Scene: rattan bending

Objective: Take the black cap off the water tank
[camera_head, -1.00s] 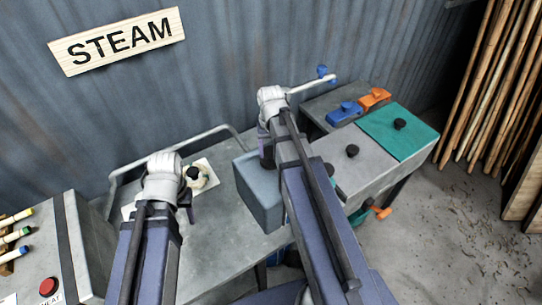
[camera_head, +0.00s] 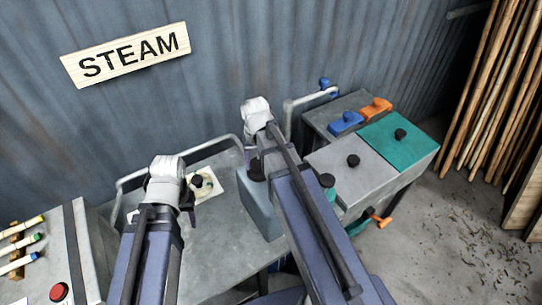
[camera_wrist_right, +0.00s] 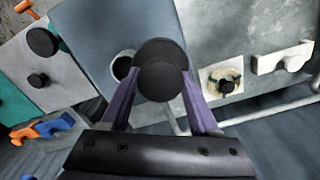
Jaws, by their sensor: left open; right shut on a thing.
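The water tank (camera_head: 262,212) is a blue-grey box on the bench, partly hidden by my right arm. In the right wrist view its top (camera_wrist_right: 105,25) shows a round dark opening (camera_wrist_right: 122,66) with a pale rim. My right gripper (camera_wrist_right: 160,88), with purple fingers, is shut on the black cap (camera_wrist_right: 161,80). The cap is off to the side of the opening and partly overlaps it in this view. In the head view, my right gripper (camera_head: 256,170) is over the tank. My left gripper (camera_head: 186,208) is open and empty above the bench, left of the tank.
A black knob on a cream plate (camera_head: 209,185) sits behind my left gripper. A grey box (camera_head: 345,185) and a teal-topped box (camera_head: 392,150), each with a black knob, stand right of the tank. A red button (camera_head: 59,292) is at lower left. Pipes run behind the bench.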

